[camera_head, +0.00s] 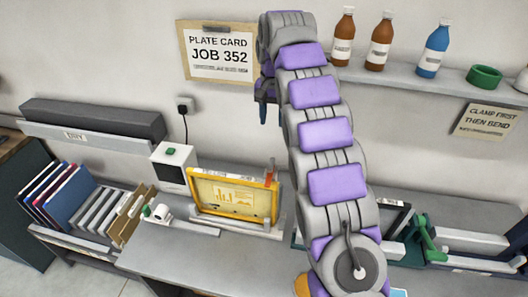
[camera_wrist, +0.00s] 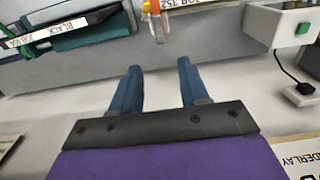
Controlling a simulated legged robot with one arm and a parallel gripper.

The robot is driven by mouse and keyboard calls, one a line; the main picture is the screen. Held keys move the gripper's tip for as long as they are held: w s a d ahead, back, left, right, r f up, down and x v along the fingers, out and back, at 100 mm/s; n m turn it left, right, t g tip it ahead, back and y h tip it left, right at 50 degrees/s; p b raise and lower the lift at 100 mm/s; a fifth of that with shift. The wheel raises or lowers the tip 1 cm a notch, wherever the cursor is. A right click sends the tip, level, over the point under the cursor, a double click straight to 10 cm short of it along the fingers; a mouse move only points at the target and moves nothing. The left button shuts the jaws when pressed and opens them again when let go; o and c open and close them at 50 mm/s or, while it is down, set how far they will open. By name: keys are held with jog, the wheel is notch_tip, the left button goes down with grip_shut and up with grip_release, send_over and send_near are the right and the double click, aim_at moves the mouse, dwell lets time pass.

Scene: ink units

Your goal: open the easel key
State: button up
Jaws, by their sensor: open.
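The easel stands on the bench in the head view and holds a yellow-framed plate (camera_head: 235,196). A small orange upright piece (camera_head: 270,174), which looks like the easel key, stands at the frame's top right corner. An orange piece with a pale stem (camera_wrist: 157,22) also shows at the top edge of the wrist view, partly cut off. How far it is turned I cannot tell. My gripper (camera_wrist: 159,68) is open and empty, its two blue fingers apart from the piece. In the head view my gripper (camera_head: 267,108) hangs near the wall, above the easel.
A white box with a green button (camera_head: 173,165) stands left of the easel, its cable running to a wall socket. File racks (camera_head: 85,205) are farther left. A green-handled unit (camera_head: 428,240) is at right. A shelf (camera_head: 400,76) with bottles is on the wall.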

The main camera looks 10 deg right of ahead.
notch_tip(320, 180, down, 3)
jog(key=d+b, duration=0.2)
jog(key=b, duration=0.4)
send_near(271, 162)
jog(key=f, duration=0.2)
jog(key=d+f, duration=0.1)
jog(key=f, duration=0.2)
jog(key=shift+s+d+f, duration=0.15)
jog(key=shift+d+f, duration=0.05)
jog(key=shift+f, duration=0.05)
jog(key=a+f, duration=0.2)
jog(key=shift+f, duration=0.4)
jog(key=shift+a+f, duration=0.25)
jog(key=shift+d, duration=0.8)
jog(key=shift+c, duration=0.3)
jog(key=shift+d, duration=0.2)
jog(key=shift+c, duration=1.5)
jog(key=shift+a, duration=0.6)
jog(key=c, duration=0.4)
jog(key=shift+d, duration=0.15)
grip_shut()
